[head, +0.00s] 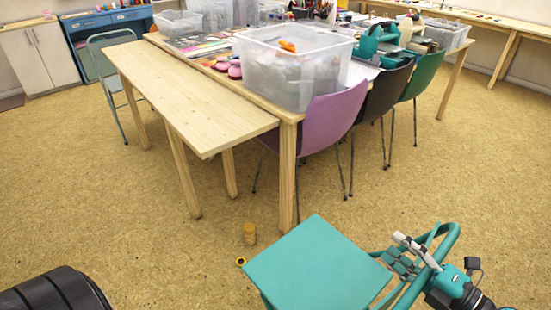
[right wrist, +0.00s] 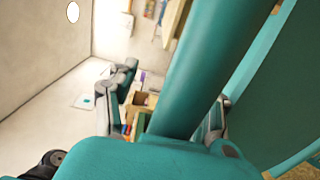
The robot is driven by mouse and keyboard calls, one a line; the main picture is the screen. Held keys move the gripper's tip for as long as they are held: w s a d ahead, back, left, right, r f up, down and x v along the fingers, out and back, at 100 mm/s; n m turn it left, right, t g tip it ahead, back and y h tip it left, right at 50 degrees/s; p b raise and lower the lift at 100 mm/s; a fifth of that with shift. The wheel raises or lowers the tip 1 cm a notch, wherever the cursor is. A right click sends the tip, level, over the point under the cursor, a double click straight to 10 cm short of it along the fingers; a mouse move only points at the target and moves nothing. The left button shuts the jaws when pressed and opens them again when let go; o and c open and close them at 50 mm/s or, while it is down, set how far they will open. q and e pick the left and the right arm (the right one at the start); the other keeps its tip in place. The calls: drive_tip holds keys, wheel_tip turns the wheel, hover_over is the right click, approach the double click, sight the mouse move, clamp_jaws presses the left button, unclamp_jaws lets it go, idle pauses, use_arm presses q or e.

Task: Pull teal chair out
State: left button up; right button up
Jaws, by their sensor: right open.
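The teal chair (head: 318,265) stands at the bottom of the head view, its flat square seat toward the table and its tubular back frame to the right. My right gripper (head: 412,256) is at that back frame. In the right wrist view, a thick teal tube of the chair (right wrist: 205,65) runs between the two spread fingers of my right gripper (right wrist: 165,105). The fingers look open around the tube; contact cannot be told. The chair's legs are mostly hidden. My left gripper is not in view.
A wooden table (head: 195,95) stands ahead, with a purple chair (head: 330,118), a black chair (head: 388,90) and a green chair (head: 422,75) along its right side. Floor at right is clear.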

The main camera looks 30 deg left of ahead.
drive_tip(key=shift+s+a+f, duration=0.15)
drive_tip(key=shift+f, duration=0.1)
use_arm(q)
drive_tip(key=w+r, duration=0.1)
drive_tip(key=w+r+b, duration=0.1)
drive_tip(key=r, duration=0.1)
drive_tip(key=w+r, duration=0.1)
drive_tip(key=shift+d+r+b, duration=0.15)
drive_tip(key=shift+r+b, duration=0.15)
drive_tip(key=shift+b, duration=0.05)
use_arm(e)
drive_tip(key=v, duration=1.2)
drive_tip(key=shift+r, duration=0.15)
